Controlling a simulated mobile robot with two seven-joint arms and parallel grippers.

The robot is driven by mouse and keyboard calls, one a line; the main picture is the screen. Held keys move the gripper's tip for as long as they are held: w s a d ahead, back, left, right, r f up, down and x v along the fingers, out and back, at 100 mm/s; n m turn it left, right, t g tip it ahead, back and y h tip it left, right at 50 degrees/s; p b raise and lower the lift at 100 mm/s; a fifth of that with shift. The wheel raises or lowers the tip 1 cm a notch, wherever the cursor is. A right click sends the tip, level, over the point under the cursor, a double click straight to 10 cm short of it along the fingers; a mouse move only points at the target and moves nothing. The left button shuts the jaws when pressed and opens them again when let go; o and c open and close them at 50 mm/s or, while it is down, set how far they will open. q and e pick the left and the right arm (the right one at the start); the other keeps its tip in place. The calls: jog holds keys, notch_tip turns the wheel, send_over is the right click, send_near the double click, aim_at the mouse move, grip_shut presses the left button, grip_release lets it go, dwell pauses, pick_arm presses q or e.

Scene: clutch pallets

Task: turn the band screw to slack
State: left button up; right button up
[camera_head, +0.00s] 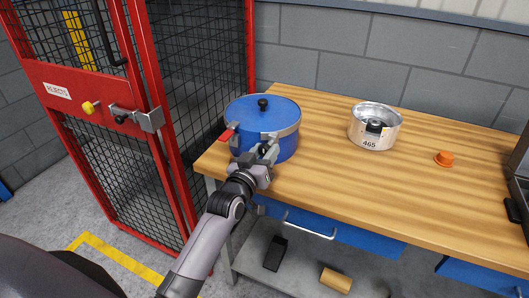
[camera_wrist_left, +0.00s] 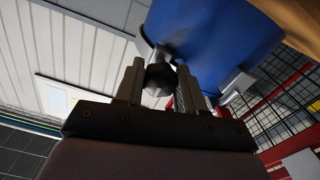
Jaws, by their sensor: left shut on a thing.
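A blue round drum (camera_head: 250,146) with a lid and a black top knob (camera_head: 263,104) stands on the left end of the wooden bench. A metal band runs around its upper edge, with a red-tipped piece (camera_head: 228,132) at the left. My left gripper (camera_head: 260,154) is at the front of the drum. In the left wrist view, the dark faceted head of the band screw (camera_wrist_left: 160,77) sits between the fingers of my left gripper (camera_wrist_left: 160,85), which are shut on it. The blue drum wall (camera_wrist_left: 215,35) is just beyond. My right gripper is not in view.
On the bench (camera_head: 320,180) stand a silver can (camera_head: 372,140) marked 465 and an orange knob-like piece (camera_head: 444,158). A red mesh cage (camera_head: 165,160) stands close at the left. The bench between drum and can is clear.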

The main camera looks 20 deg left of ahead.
pick_arm(q)
jog(key=shift+f, duration=0.25)
jog(key=o, duration=0.9)
jog(key=shift+o, duration=0.7)
jog(key=shift+r, duration=0.15)
jog(key=s, duration=0.7)
jog(key=shift+b, duration=0.3)
jog(key=shift+s, duration=0.1)
jog(key=s+d+f+m+g+h, duration=0.1)
jog(key=s+d+f+m+g, duration=0.1)
jog(key=s+f, duration=0.8)
jog(key=s+d+f+m+g+h, duration=0.1)
jog(key=s+f+g, duration=0.4)
jog(key=s+f, duration=0.5)
jog(key=s+d+m, duration=0.1)
jog(key=s+m, duration=0.1)
jog(key=shift+s+d+f+g, duration=0.2)
jog(key=shift+s+f+g, duration=0.1)
